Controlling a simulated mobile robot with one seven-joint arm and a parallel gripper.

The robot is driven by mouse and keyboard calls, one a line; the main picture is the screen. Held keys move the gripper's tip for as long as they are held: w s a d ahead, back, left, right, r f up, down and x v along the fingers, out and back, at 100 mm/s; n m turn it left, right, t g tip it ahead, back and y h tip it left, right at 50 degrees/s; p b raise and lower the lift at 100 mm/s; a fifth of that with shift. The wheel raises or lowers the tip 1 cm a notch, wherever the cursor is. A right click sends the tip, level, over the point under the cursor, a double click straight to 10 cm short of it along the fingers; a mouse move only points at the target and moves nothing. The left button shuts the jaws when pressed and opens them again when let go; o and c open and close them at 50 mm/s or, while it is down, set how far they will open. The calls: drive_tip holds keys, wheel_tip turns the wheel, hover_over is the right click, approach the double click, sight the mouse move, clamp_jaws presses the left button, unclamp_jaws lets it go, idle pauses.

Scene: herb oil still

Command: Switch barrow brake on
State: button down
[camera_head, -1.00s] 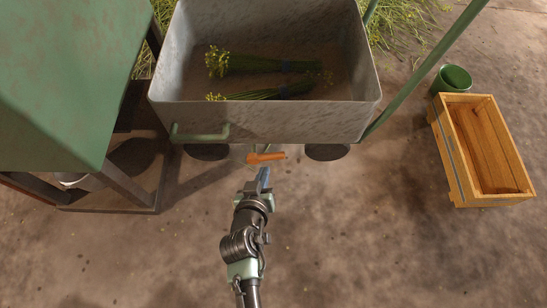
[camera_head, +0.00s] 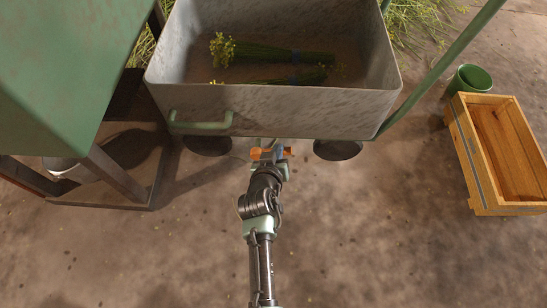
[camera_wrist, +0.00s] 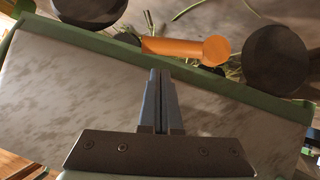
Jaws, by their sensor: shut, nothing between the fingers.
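The barrow is a grey mottled metal tub (camera_head: 285,113) on dark round wheels (camera_head: 338,150), at the top middle of the head view. An orange brake lever (camera_head: 257,154) lies crosswise low beneath the tub's near wall, between the wheels. My gripper (camera_head: 268,152) is at the lever and covers its middle in the head view. In the wrist view the shut, empty fingertips (camera_wrist: 157,72) lie just beside the lever's orange bar (camera_wrist: 185,49), with its round end to the right. I cannot tell whether they touch it.
A green handle (camera_head: 200,124) sticks out of the tub's near wall. Herb bundles (camera_head: 270,53) lie inside. A green cabinet on a dark stand (camera_head: 125,195) is close at left. A wooden crate (camera_head: 478,165) and green bucket (camera_head: 471,79) stand right. The near ground is clear.

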drive_tip(key=shift+w+d+f+b, duration=0.15)
drive_tip(key=shift+f+b, duration=0.1)
drive_tip(key=shift+f, duration=0.2)
drive_tip(key=shift+w+d+f+b, duration=0.1)
drive_tip(key=shift+f+b, duration=0.15)
drive_tip(key=shift+f, duration=0.15)
drive_tip(key=shift+s+p, duration=0.15)
drive_tip(key=shift+p, duration=0.3)
drive_tip(key=shift+d+f, duration=0.1)
drive_tip(key=shift+d, duration=0.05)
